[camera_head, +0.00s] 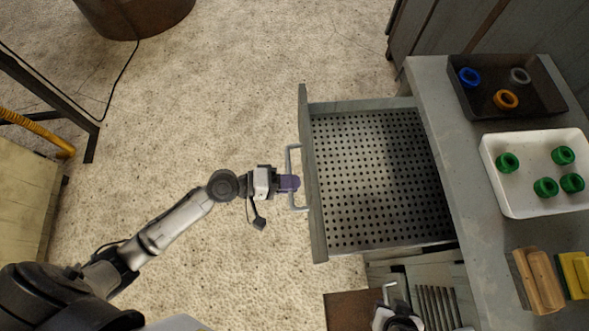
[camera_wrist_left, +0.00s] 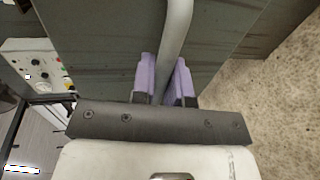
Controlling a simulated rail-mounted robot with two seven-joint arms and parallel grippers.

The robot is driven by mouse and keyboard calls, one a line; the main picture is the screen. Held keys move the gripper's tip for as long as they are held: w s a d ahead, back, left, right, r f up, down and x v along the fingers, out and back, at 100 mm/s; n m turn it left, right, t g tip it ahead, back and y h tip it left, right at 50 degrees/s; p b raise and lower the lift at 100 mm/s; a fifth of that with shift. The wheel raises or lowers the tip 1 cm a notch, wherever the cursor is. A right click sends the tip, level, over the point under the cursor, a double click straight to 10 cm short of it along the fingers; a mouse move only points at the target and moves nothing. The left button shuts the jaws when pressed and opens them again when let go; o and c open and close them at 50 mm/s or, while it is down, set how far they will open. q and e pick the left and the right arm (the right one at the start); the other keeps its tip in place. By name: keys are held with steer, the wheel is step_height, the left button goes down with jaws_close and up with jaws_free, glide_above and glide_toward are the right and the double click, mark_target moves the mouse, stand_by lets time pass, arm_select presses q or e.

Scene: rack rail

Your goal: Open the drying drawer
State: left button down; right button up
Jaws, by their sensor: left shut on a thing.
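The drying drawer (camera_head: 375,178) stands pulled out from the grey cabinet, and its perforated bottom shows bare and empty in the head view. Its bar handle (camera_head: 291,165) is on the drawer front (camera_head: 312,180), facing left. My left gripper (camera_head: 291,183) is shut on the handle. In the left wrist view the grey handle bar (camera_wrist_left: 176,40) runs between the two purple fingers (camera_wrist_left: 165,85). Of my right gripper, a part (camera_head: 397,318) shows at the bottom edge; its fingertips are not clear.
On the counter (camera_head: 440,130) are a dark tray (camera_head: 460,100) with three rings, a white tray (camera_head: 500,200) with several green rings, and a wooden block (camera_head: 538,280) beside a yellow one (camera_head: 575,272).

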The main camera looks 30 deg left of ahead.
arm_select(q)
steer(key=shift+s+a, duration=0.1)
steer(key=shift+a, duration=0.1)
steer(key=c, duration=1.2)
jaws_free()
steer(key=shift+o, duration=0.2)
steer(key=shift+a, duration=0.1)
steer(key=v, duration=1.3)
steer(key=shift+s+a, duration=0.25)
steer(key=shift+a, duration=0.05)
